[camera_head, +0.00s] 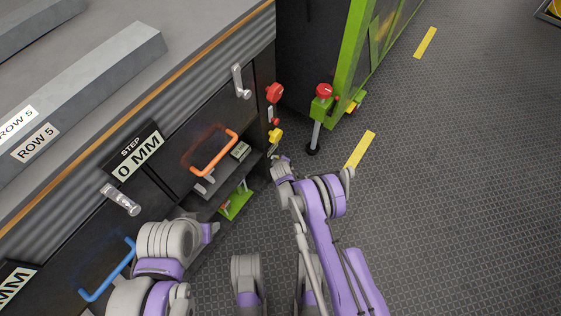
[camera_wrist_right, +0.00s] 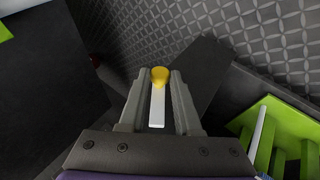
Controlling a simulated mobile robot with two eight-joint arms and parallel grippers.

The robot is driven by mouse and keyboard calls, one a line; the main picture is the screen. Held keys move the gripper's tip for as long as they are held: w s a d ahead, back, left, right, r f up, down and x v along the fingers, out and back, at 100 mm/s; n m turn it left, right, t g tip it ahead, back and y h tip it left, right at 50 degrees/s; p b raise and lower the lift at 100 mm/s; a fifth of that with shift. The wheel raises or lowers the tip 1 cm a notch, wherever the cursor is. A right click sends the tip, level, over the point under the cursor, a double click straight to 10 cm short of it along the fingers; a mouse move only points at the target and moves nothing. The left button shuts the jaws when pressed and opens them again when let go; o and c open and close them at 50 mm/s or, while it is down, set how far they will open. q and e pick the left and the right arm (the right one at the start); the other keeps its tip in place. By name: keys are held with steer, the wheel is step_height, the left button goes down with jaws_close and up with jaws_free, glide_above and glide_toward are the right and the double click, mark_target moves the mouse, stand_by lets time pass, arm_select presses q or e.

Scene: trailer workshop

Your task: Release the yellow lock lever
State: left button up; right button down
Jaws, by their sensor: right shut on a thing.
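The yellow lock lever (camera_head: 275,135) is at the right end of the dark cabinet front, below a red knob. In the right wrist view its yellow knob (camera_wrist_right: 160,75) sits at the fingertips, with a pale bar (camera_wrist_right: 157,108) running between the fingers towards the palm. My right gripper (camera_head: 279,160) is at the lever from below in the head view, and its fingers (camera_wrist_right: 159,86) are shut on it. My left gripper (camera_head: 212,231) is in front of the cabinet, away from the lever; its finger opening is not clear.
A red knob (camera_head: 274,92) is above the lever. An orange handle (camera_head: 214,153) and a blue handle (camera_head: 107,270) project from the cabinet front. A green-framed unit (camera_head: 350,60) with a red-topped post (camera_head: 322,97) stands to the right. Open floor (camera_head: 450,200) lies beyond it.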

stand_by(0.5)
steer(key=c, duration=0.6)
jaws_free()
steer(key=p+v, duration=0.3)
steer(key=v, duration=0.7)
steer(key=shift+s+r, duration=0.25)
steer(key=shift+s, duration=0.1)
steer(key=shift+c, duration=0.2)
